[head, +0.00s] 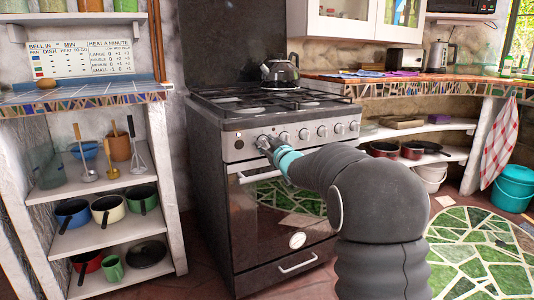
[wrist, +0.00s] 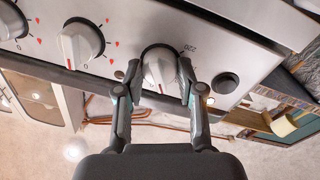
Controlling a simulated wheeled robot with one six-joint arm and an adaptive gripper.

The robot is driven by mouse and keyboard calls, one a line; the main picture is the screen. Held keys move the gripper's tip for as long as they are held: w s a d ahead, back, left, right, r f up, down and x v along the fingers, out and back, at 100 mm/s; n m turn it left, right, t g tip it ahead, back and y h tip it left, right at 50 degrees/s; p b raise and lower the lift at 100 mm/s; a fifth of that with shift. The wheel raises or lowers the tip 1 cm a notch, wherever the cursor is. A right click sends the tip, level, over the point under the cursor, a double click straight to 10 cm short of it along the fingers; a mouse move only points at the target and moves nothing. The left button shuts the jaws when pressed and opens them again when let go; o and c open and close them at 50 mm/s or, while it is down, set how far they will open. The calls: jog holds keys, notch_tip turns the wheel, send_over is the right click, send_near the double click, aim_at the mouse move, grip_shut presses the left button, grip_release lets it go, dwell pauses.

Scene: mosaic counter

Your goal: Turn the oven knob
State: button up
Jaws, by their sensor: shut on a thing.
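The stove (head: 283,130) stands in the middle of the head view, with a row of round knobs along its silver front panel. My gripper (head: 265,143) is at the left end of this row, and my arm covers part of the oven front. In the wrist view, my gripper (wrist: 158,92) has one finger on each side of a silver knob (wrist: 160,66) and is shut on it. The knob has a red mark at its lower edge. The fingertips hide the knob's sides. A dark round button (wrist: 225,83) sits to its right.
Another knob (wrist: 82,42) is close to the left finger. The oven door handle (head: 262,176) runs below the panel. A kettle (head: 281,72) stands on the stove top. Open shelves (head: 100,182) with pots stand at the left.

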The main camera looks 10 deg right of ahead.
jog(key=n+b, duration=0.1)
jog(key=n, duration=0.3)
jog(key=shift+f+n+y+b, duration=0.1)
jog(key=shift+n+y+b, duration=0.2)
jog(key=shift+n+y, duration=0.1)
jog(key=n, duration=0.6)
jog(key=shift+n+y, duration=0.3)
jog(key=shift+n, duration=0.1)
jog(key=n, duration=0.5)
jog(key=shift+f+n+y, duration=0.1)
jog(key=shift+n+y, duration=0.2)
jog(key=shift+n, duration=0.1)
jog(key=n, duration=0.5)
jog(key=shift+d, duration=0.1)
jog(key=shift+n, duration=0.4)
jog(key=o, duration=1.1)
jog(key=shift+o, duration=0.2)
jog(key=r+v, duration=0.1)
jog(key=v, duration=1.1)
jog(key=shift+f+g, duration=0.25)
jog(key=shift+g, duration=0.05)
